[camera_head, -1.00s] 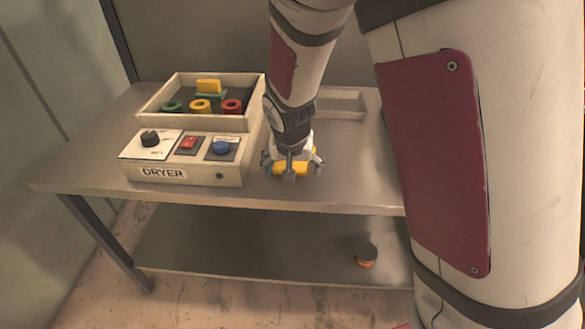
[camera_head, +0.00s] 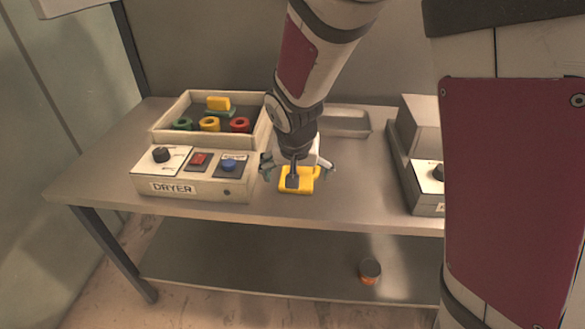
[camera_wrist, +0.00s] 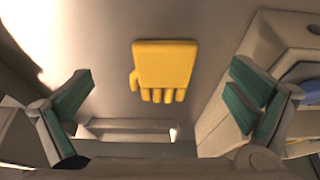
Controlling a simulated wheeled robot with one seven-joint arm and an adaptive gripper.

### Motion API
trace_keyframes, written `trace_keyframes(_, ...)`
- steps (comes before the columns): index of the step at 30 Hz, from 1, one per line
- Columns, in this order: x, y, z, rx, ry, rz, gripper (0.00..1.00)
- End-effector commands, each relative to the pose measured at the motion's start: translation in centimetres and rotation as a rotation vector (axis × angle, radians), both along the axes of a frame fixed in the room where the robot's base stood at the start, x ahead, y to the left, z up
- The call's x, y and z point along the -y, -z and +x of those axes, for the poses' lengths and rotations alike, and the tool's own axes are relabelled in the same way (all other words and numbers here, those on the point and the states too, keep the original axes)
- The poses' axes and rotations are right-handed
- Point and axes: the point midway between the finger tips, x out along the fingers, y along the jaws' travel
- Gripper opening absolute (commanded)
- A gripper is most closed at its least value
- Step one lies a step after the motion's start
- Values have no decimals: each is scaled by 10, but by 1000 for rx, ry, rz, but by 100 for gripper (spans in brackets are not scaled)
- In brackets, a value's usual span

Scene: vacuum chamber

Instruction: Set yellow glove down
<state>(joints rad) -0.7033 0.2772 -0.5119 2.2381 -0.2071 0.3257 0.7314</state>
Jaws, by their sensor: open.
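The yellow glove (camera_head: 297,180) lies flat on the metal table (camera_head: 355,190), to the right of the dryer box. It also shows in the wrist view (camera_wrist: 165,70), palm-shaped with its fingers pointing down the picture. My gripper (camera_head: 297,168) is above the glove with its fingers spread to either side. In the wrist view the green-padded fingers (camera_wrist: 160,105) stand wide apart, and neither touches the glove. My gripper partly covers the glove in the head view.
The dryer (camera_head: 240,187) has a knob, red and blue buttons and a tray (camera_head: 158,132) holding colored rings and a yellow block. A shallow metal tray (camera_head: 345,122) sits behind. Another device (camera_head: 425,200) stands right. A small can (camera_head: 370,271) is on the lower shelf.

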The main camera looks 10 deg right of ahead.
Motion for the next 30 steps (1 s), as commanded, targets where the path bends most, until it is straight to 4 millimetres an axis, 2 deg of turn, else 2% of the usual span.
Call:
trace_keyframes(1,-2,-13,-5,3,-3,1,100)
trace_keyframes(6,-5,-37,-15,0,-3,0,100)
trace_keyframes(13,-4,-53,-24,-6,1,3,100)
trace_keyframes(17,10,-68,-44,-38,-2,25,100)
trace_keyframes(20,26,-87,-74,-78,-19,54,100)
trace_keyframes(23,42,-108,-112,-120,-53,77,100)
trace_keyframes(30,64,-145,-211,-185,-169,97,100)
